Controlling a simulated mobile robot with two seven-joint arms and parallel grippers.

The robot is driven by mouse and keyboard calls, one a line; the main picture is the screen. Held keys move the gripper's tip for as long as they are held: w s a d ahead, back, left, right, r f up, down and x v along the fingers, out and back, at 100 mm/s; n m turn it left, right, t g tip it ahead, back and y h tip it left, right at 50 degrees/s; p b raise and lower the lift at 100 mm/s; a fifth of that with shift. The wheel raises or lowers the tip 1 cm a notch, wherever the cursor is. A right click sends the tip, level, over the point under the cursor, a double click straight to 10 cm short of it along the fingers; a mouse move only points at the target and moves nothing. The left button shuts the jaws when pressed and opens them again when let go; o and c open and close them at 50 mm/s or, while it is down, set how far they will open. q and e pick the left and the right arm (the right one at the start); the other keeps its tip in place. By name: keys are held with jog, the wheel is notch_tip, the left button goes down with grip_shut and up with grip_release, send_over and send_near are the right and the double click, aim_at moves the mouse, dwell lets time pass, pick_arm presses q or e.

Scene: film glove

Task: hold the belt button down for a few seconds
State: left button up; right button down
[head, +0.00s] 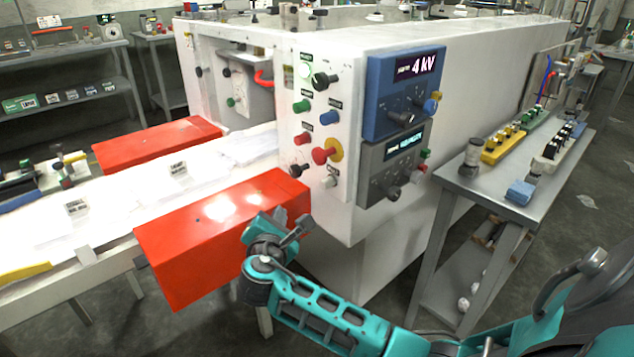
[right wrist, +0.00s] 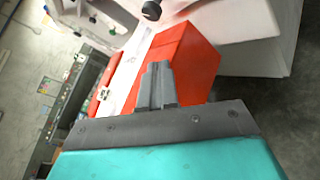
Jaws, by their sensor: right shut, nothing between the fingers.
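The white machine's control panel (head: 318,125) faces me in the head view. It carries green, blue, red and pale round buttons, black knobs and a red mushroom button on a yellow disc (head: 327,152). The small labels are not readable, so I cannot tell which one is the belt button. My right gripper (head: 300,228) is shut and empty, below the panel, in front of the right end of the near red cover. It is apart from all the buttons. In the right wrist view its closed fingers (right wrist: 157,85) show against the red cover. My left gripper is not in view.
The near red cover (head: 200,250) and far red cover (head: 150,145) flank the white belt (head: 120,190). Blue (head: 395,95) and grey (head: 375,175) display boxes jut out right of the buttons. A metal side table (head: 500,190) stands at right.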

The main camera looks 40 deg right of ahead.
aim_at(327, 183)
jog(key=shift+w+d+r+h, duration=0.2)
jog(key=shift+w+r+h, duration=0.1)
jog(key=shift+r, duration=0.2)
jog(key=d, duration=0.8)
jog(key=shift+w+d, duration=0.3)
jog(key=shift+d, duration=0.1)
dwell(1.7)
jog(key=shift+d, duration=0.4)
